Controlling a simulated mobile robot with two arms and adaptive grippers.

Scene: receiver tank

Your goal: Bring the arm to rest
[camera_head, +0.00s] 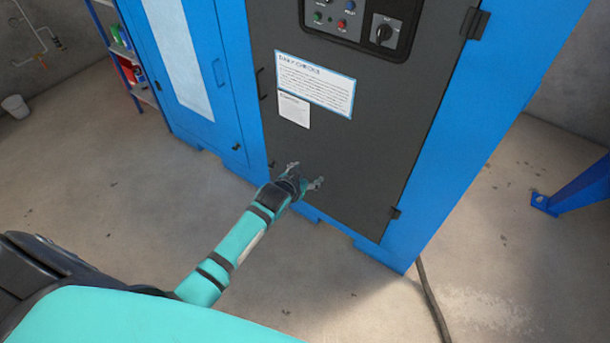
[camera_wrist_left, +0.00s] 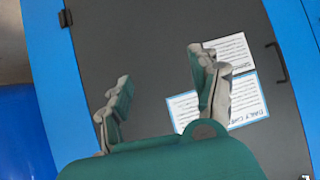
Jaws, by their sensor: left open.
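My left arm (camera_head: 236,248) reaches forward in the head view, teal with black bands. Its gripper (camera_head: 305,175) is open in front of the lower part of a dark grey cabinet door (camera_head: 350,150). In the left wrist view the two fingers (camera_wrist_left: 160,95) stand wide apart with nothing between them, and the grey door (camera_wrist_left: 140,45) fills the view behind them. I cannot tell the exact gap between fingertips and door. My right gripper is not in view.
The blue cabinet (camera_head: 480,110) carries a control panel (camera_head: 362,22) and a notice sheet (camera_head: 315,84). A cable (camera_head: 432,300) lies on the floor at right, near a blue metal leg (camera_head: 575,190). A shelf (camera_head: 135,70) and bucket (camera_head: 15,106) stand at left. The floor left of my arm is clear.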

